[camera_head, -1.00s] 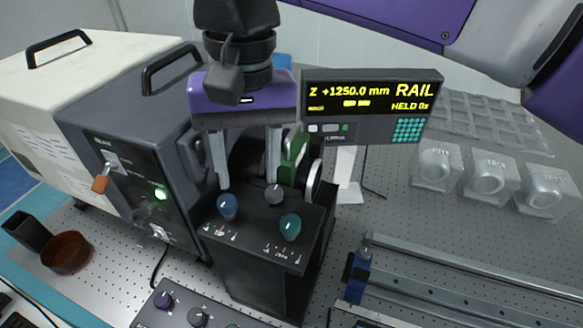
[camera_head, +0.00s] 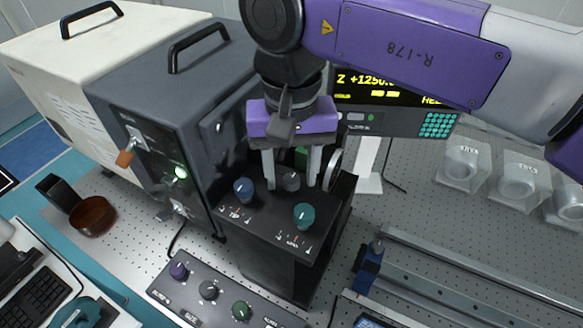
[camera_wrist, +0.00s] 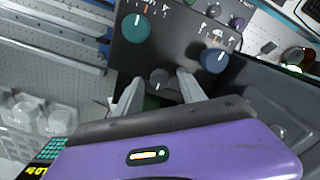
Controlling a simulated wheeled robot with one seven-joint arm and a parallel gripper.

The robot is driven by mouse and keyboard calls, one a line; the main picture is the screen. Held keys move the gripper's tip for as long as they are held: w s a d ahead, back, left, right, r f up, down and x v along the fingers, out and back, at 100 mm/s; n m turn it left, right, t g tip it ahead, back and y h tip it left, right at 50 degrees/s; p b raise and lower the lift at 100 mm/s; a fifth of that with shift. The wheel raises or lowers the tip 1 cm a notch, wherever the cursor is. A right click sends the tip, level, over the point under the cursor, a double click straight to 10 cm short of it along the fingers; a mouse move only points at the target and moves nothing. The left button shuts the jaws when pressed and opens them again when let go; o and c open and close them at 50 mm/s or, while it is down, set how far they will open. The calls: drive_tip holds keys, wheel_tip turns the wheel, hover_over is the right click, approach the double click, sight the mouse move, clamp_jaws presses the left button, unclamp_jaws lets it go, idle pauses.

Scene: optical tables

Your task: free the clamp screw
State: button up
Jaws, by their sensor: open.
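A black upright unit (camera_head: 285,262) carries a blue knob (camera_head: 244,190), a small grey knob (camera_head: 291,181) and a teal knob (camera_head: 304,216) on its top. I cannot tell for certain which part is the clamp screw. My gripper (camera_head: 290,187) is open, fingers pointing down, one on each side of the grey knob in the picture. In the wrist view the grey knob (camera_wrist: 160,78) shows between the fingertips, with the teal knob (camera_wrist: 135,27) and blue knob (camera_wrist: 214,61) outside them. Whether the fingers are level with the grey knob or above it is unclear.
A grey instrument box (camera_head: 150,165) stands close on the left. A display (camera_head: 385,88), partly behind my arm, stands behind. A rail (camera_head: 450,275) with a blue clamp-like block (camera_head: 369,266) lies to the right. A knob panel (camera_head: 215,295) is in front.

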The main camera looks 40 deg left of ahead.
clamp_jaws()
